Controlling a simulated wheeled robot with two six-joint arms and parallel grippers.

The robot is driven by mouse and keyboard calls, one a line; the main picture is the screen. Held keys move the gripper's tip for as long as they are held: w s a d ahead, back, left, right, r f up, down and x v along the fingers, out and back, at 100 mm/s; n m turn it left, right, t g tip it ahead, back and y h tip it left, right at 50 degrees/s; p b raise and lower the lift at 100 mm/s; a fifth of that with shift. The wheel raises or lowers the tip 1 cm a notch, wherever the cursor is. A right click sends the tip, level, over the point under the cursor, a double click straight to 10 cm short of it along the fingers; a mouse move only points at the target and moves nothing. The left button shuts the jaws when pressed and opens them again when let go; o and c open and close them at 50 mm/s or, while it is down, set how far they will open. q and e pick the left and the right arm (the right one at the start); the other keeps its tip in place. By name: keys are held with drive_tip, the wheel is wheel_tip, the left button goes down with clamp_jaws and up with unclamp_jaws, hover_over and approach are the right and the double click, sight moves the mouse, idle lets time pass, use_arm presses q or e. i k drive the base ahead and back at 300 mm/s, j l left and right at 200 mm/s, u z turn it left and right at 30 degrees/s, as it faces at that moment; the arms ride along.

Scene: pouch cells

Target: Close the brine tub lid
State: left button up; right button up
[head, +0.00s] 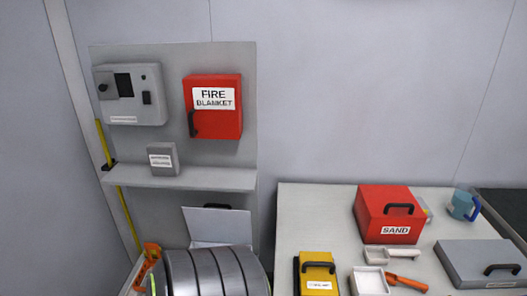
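A light grey panel (221,225) stands raised below the wall shelf, with a dark handle at its top edge. It looks like an open lid, probably the brine tub's, but I can read no label on it. A pale surface shows just under it. The tub body is mostly hidden behind ribbed grey cylinder shapes (210,274) at the bottom of the head view. Neither of my grippers is in view.
The shelf (190,178) overhangs the panel. An orange item (148,262) is at lower left.

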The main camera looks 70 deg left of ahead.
sight(203, 225)
drive_tip(key=u, duration=2.7)
